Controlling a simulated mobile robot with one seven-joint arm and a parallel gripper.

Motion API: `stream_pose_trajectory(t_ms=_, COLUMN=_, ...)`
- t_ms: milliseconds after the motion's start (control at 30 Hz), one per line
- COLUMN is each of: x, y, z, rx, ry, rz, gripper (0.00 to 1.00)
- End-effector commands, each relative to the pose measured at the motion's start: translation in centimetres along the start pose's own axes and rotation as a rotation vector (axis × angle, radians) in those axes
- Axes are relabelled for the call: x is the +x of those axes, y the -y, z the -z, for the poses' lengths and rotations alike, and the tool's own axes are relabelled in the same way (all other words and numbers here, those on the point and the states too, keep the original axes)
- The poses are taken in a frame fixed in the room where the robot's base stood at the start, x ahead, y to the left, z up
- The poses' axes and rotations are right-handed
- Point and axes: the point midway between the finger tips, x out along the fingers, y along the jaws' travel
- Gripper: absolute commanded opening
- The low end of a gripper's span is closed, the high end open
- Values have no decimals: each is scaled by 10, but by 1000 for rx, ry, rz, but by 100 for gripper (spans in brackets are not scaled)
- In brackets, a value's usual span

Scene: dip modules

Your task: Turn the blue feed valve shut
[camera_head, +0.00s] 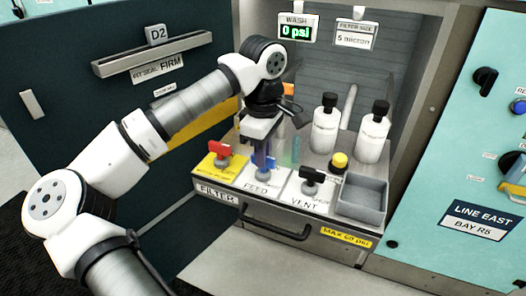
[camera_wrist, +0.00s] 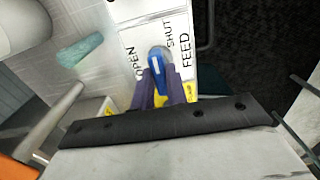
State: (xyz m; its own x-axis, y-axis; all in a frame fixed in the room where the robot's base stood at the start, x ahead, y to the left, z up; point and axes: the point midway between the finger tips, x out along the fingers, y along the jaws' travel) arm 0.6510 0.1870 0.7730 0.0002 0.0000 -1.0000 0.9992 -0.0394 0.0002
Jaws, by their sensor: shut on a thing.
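The blue feed valve handle (camera_head: 266,161) stands on the white FEED plate, between the red and black valves. In the wrist view the handle (camera_wrist: 154,58) sits over a round grey hub, with the word OPEN to its left and SHUT to its upper right. Its lower part runs back between my fingers. My gripper (camera_head: 263,155) points down from above the panel. In the wrist view my gripper (camera_wrist: 162,88) has its two dark fingers on either side of the handle, shut on it. The fingers hide part of the handle.
A red valve (camera_head: 219,149) on the yellow FILTER plate is close on the left, and a black VENT valve (camera_head: 312,176) on the right. A display (camera_head: 295,29) reads 0 psi.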

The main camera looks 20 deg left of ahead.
Motion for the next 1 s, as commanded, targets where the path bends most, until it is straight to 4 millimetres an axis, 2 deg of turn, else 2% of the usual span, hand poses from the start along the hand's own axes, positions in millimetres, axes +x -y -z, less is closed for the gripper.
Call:
stream_pose_trajectory(t_ms=433, x=0, y=0, z=-1, rx=13, ry=1, rz=-1, gripper=0)
stream_pose_trajectory(t_ms=467, x=0, y=0, z=-1, rx=13, ry=1, rz=-1, gripper=16)
stream_pose_trajectory(t_ms=633, x=0, y=0, z=0, rx=12, ry=1, rz=0, gripper=36)
stream_pose_trajectory(t_ms=867, x=0, y=0, z=0, rx=10, ry=0, rz=0, gripper=36)
stream_pose_trajectory(t_ms=1000, x=-7, y=0, z=0, rx=9, ry=0, rz=0, gripper=36)
